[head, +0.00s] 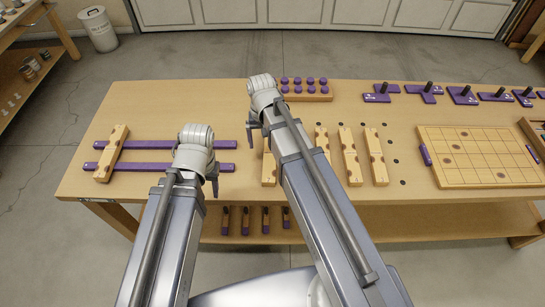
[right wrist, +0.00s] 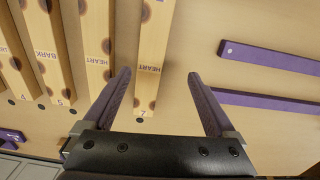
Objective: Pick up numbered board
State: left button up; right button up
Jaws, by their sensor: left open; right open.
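Several numbered wooden boards lie in a row on the bench. The board marked 7 (right wrist: 149,55) has "HEART" printed on it; in the head view its near part (head: 268,168) shows beside my right arm. My right gripper (right wrist: 159,75) is open above the bench, its fingers on either side of board 7's end in the picture; contact cannot be told. Boards marked 5 (right wrist: 46,45) and 4 (right wrist: 18,60) lie to its left, with another HEART board (right wrist: 95,45) between. My left gripper (head: 193,172) is open and empty by the purple rails' right ends.
One wooden board (head: 112,153) lies across two purple rails (head: 160,144) at left. A block with purple knobs (head: 306,93) stands at the back. A gridded board (head: 480,157) and purple pieces with black pegs (head: 465,95) are at right. Purple-ended tools (head: 265,220) hang below the front edge.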

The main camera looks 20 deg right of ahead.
aim_at(270, 153)
jog(key=shift+w+d+f+m, duration=0.15)
jog(key=shift+w+d+m, duration=0.35)
jog(key=shift+w+d, duration=0.4)
jog(key=shift+s+f+b, duration=0.1)
jog(key=shift+f+b, duration=1.2)
jog(key=shift+b, duration=0.05)
jog(key=shift+f, duration=0.15)
jog(key=f+b, duration=0.5)
jog(key=shift+s+d, duration=0.1)
jog(key=shift+d, duration=0.1)
grip_shut()
